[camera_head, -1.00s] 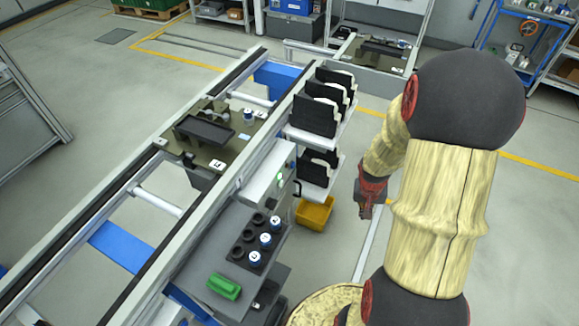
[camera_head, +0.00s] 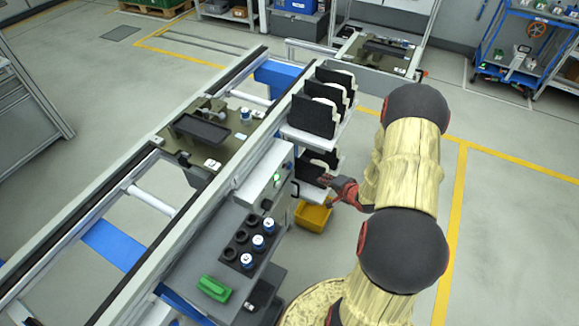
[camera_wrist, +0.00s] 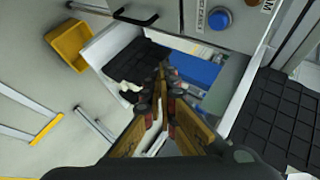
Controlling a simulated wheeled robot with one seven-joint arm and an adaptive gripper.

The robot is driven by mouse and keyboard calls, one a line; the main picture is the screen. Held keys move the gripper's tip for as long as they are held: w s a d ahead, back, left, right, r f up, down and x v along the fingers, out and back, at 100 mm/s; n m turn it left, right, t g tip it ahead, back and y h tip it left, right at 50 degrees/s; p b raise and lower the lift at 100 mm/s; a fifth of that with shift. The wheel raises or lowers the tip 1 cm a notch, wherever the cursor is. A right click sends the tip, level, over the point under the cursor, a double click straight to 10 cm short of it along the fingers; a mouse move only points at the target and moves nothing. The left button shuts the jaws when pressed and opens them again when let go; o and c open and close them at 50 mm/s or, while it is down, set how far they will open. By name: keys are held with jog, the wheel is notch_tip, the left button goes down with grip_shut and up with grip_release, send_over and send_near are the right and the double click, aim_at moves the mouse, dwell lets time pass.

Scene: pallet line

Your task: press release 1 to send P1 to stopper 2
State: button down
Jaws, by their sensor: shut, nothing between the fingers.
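A dark pallet plate (camera_head: 230,146) sits on the conveyor in the head view and carries a black tray and small parts. I cannot read its name tag clearly. A grey control box (camera_head: 262,172) stands beside the conveyor, with a green light and a small blue button (camera_head: 288,166). A round blue button (camera_wrist: 219,19) also shows on a grey panel at the top of the wrist view, by a partly legible label. My gripper (camera_head: 326,182) is to the right of the box, apart from it. In the wrist view its closed, empty fingers (camera_wrist: 162,82) point towards a white shelf tray, below the button.
Shelf bins with black parts (camera_head: 318,110) stand just beyond my gripper. A yellow bin (camera_head: 312,216) is on the floor below. A dark holder with blue-and-white cylinders (camera_head: 258,242) and a green block (camera_head: 214,288) lie on the side bench. The floor at right is clear.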

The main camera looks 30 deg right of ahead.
aim_at(290, 166)
jog(key=shift+w+a+r+m+t, duration=0.1)
jog(key=shift+w+r+m+t, duration=0.35)
jog(key=shift+r+m, duration=0.25)
jog(key=shift+w, duration=0.1)
jog(key=w+a+b, duration=0.2)
jog(key=w+a, duration=0.2)
jog(key=w, duration=0.3)
jog(key=shift+w+a, duration=0.2)
jog(key=shift+a, duration=0.05)
jog(key=shift+w, duration=0.1)
dwell(1.2)
jog(key=shift+w+a, duration=0.2)
jog(key=shift+w, duration=0.05)
